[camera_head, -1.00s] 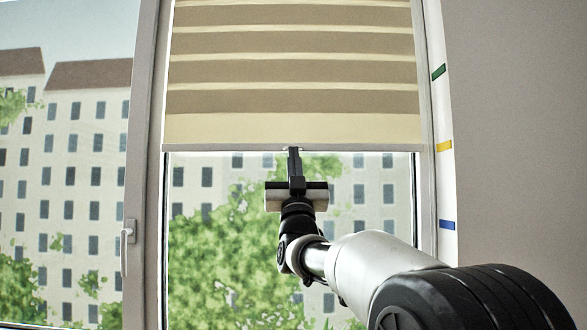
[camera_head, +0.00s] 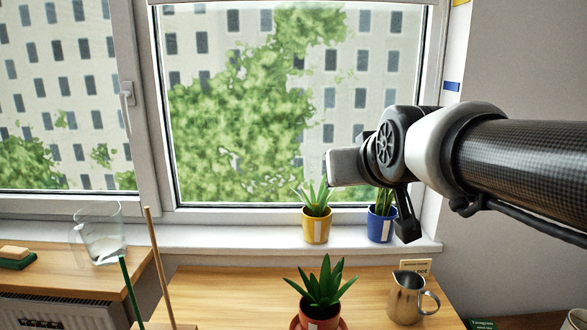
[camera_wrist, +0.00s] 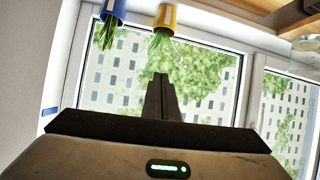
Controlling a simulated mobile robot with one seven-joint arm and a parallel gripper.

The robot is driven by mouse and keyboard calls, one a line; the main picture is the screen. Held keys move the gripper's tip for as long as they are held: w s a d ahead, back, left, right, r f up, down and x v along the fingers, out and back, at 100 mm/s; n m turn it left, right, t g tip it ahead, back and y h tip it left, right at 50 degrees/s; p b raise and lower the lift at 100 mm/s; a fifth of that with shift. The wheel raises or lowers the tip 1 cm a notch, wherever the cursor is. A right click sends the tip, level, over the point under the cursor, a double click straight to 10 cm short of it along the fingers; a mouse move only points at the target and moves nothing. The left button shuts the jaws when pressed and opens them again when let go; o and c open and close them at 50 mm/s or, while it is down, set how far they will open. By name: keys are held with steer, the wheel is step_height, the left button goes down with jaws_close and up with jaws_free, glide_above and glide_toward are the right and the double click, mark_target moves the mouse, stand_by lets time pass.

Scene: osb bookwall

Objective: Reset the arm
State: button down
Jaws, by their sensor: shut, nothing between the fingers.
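My arm reaches in from the right in the head view and bends in front of the window's right side. My gripper (camera_wrist: 160,80) shows clearly in the wrist view. Its two dark fingers lie together with nothing between them, pointing toward the window. In the head view the hand is seen partly from behind, and I cannot make out the fingertips there. The gripper touches nothing that I can see. The wrist view is upside down, with the pots at its top.
A yellow-potted plant (camera_head: 317,229) and a blue-potted plant (camera_head: 381,229) stand on the sill close to my arm. Below are a red-potted plant (camera_head: 320,290), a metal jug (camera_head: 406,297) and upright sticks (camera_head: 158,262). A glass (camera_head: 101,238) stands at left. The window handle (camera_head: 127,94) is left.

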steer(key=s+d+f+m+g+h, duration=0.1)
steer(key=s+d+f+g, duration=0.15)
steer(key=s+f, duration=0.55)
steer(key=s+d+f+g, duration=0.2)
steer(key=s+f+g, duration=0.2)
steer(key=s+f, duration=0.5)
steer(key=s+r+p, duration=0.3)
steer(key=r+p, duration=1.8)
steer(key=r, duration=0.1)
steer(key=shift+a+r, duration=0.2)
